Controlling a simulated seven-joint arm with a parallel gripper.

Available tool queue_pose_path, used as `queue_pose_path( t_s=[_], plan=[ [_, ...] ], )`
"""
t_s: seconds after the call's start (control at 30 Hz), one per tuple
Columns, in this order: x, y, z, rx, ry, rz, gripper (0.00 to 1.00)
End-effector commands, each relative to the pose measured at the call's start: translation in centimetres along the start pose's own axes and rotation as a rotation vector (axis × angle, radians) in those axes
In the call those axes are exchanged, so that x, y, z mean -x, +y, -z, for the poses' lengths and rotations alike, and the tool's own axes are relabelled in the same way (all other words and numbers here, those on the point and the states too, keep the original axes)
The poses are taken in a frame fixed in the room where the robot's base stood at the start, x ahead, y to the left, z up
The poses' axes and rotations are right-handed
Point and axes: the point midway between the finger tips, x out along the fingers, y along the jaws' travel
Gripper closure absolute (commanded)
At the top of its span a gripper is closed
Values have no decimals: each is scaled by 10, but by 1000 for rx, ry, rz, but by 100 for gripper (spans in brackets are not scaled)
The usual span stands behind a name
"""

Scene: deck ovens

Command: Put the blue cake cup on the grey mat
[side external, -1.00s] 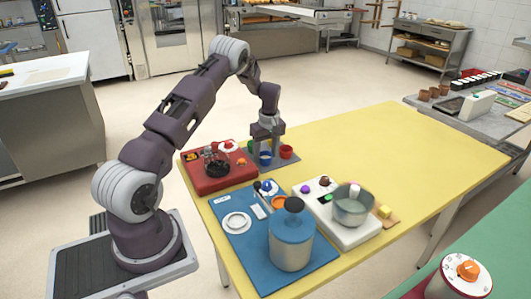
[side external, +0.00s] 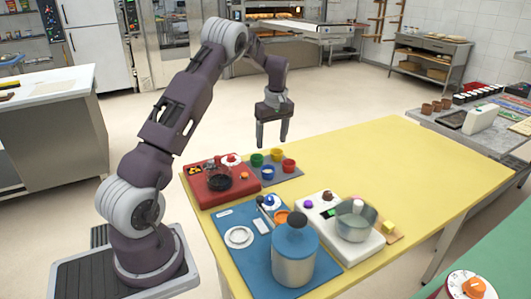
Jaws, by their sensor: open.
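The blue cake cup (side external: 267,173) stands upright on the grey mat (side external: 292,174) at the far left part of the yellow table. A green cup (side external: 256,160), a yellow cup (side external: 277,155) and a red cup (side external: 288,165) stand close around it on or at the mat. My gripper (side external: 272,143) is open and empty, raised above and behind the cups. It touches none of them.
A red board (side external: 208,196) with a dark round item lies left of the mat. In front are a blue mat (side external: 228,219) with a blue-lidded canister (side external: 293,255) and a white board (side external: 352,239) with a metal pot (side external: 355,222). The yellow table (side external: 400,165) is clear to the right.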

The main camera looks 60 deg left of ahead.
Motion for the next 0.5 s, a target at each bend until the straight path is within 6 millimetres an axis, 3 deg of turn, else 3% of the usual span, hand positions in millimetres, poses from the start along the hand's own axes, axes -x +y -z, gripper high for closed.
queue_pose_path(
  t_s=[0.07, 0.17, 0.2, 0.27, 0.3, 0.37, 0.4, 0.5],
  plan=[
    [32, 2, -18, -62, -3, -37, 32],
    [100, -7, -68, -242, -5, -121, 32],
    [128, -17, -94, -338, -3, -159, 32],
    [168, -40, -135, -493, 6, -219, 32],
    [190, -59, -163, -602, 17, -260, 32],
    [216, -96, -203, -776, 43, -317, 32],
    [228, -123, -228, -893, 67, -353, 32],
    [236, -189, -274, -1159, 139, -427, 32]
  ],
)
